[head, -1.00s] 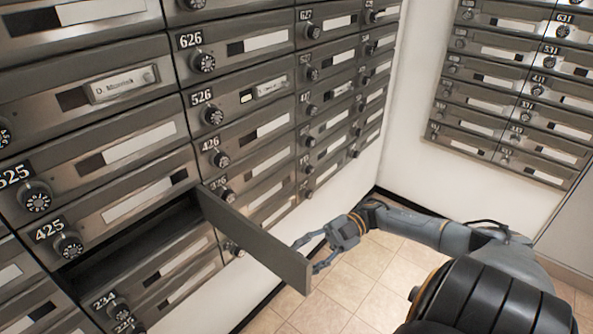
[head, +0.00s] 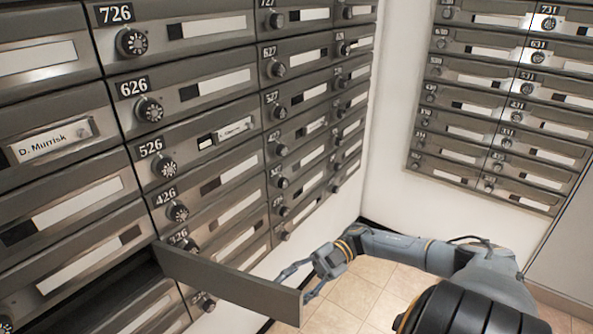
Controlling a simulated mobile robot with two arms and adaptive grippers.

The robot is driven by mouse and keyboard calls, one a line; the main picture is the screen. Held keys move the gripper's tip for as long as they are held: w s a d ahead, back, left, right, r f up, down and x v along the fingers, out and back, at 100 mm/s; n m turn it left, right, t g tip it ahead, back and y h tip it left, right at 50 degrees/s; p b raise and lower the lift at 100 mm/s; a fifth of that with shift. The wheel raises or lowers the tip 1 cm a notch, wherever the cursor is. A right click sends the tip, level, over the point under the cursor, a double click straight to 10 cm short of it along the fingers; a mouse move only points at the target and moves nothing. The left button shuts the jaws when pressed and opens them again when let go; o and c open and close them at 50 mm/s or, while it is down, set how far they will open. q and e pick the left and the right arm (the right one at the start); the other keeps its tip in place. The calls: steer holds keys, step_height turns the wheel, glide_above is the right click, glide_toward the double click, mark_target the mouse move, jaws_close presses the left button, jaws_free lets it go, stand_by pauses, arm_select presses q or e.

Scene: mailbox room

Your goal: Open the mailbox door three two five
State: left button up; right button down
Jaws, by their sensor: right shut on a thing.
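The open mailbox door (head: 225,282) is a flat grey panel hinged on its right side. It swings out of the wall at the lower left, leaving a dark open compartment (head: 115,290) to its left. Its own number is not visible. My right gripper (head: 301,284) is shut on the free outer end of this door, with one finger behind the panel and the other past its end. My left gripper is not in view.
Closed mailboxes with black dials and number plates, such as 526 (head: 151,148) and 426 (head: 166,195), cover the left wall. Another mailbox bank (head: 495,100) hangs on the right wall. Tiled floor (head: 360,300) is clear below the right arm.

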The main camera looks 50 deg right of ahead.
steer(key=shift+w+r+t, duration=0.3)
steer(key=shift+w+r, duration=0.15)
steer(key=shift+w, duration=0.15)
steer(key=c, duration=1)
jaws_free()
steer(key=o, duration=0.3)
steer(key=shift+w+a, duration=0.1)
steer(key=shift+w, duration=0.1)
steer(key=shift+w+a+f, duration=0.15)
steer(key=shift+w, duration=0.05)
steer(key=shift+s, duration=0.1)
